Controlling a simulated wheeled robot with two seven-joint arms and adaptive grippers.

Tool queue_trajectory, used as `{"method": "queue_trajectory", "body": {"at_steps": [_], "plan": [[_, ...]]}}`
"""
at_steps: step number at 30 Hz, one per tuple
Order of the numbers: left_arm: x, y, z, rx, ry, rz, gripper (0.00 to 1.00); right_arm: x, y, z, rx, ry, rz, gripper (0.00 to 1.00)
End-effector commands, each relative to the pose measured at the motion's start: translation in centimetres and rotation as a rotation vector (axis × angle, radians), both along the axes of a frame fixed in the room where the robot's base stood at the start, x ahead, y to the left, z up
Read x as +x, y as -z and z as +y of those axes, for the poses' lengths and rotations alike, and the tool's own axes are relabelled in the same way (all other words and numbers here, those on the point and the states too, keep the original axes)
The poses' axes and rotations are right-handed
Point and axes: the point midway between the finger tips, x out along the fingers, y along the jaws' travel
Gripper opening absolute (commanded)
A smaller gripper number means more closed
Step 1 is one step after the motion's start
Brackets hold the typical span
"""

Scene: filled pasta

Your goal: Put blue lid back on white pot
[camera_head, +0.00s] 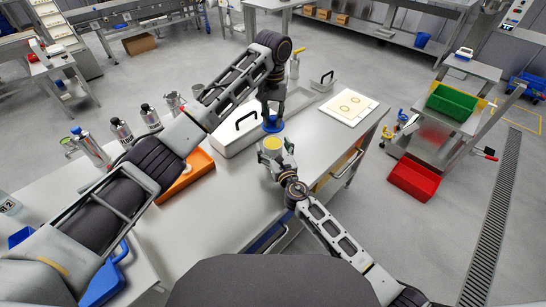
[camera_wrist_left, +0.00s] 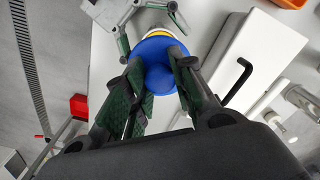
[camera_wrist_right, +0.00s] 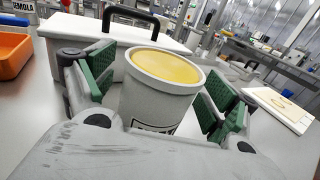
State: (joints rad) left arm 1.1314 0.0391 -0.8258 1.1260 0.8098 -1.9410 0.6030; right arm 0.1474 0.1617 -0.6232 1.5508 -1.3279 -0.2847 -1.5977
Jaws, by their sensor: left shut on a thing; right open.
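The blue lid (camera_head: 273,125) is held by my left gripper (camera_head: 272,112), which is shut on its knob. The lid also shows in the left wrist view (camera_wrist_left: 158,64), with the fingers on either side of its middle. The white pot (camera_wrist_right: 163,85) stands on the table, uncovered, with a yellow filling at its top. In the head view the pot (camera_head: 271,158) is nearer to me than the lid. In the left wrist view the lid overlaps most of the pot. My right gripper (camera_wrist_right: 160,93) is open, with its green-padded fingers on both sides of the pot.
A white box with a black handle (camera_head: 229,137) stands left of the lid. A white board with two rings (camera_head: 349,107) lies to the right. An orange tray (camera_head: 188,178) and several bottles are at the left. The table (camera_head: 240,200) in front is clear.

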Motion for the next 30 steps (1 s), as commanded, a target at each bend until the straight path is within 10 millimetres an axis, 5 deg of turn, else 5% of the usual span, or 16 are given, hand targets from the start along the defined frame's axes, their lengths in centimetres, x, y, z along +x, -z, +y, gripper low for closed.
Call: {"method": "queue_trajectory", "body": {"at_steps": [3,18,30], "plan": [[0.0,0.0,0.0,0.0,0.0,0.0,0.06,0.0,0.0,0.0,0.0,0.0,0.0,0.84],[0.0,0.0,0.0,0.0,0.0,0.0,0.06,0.0,0.0,0.0,0.0,0.0,0.0,0.2],[0.0,2.3,0.0,0.0,0.0,0.001,0.06,0.0,0.0,0.0,0.0,0.0,0.0,0.17]]}}
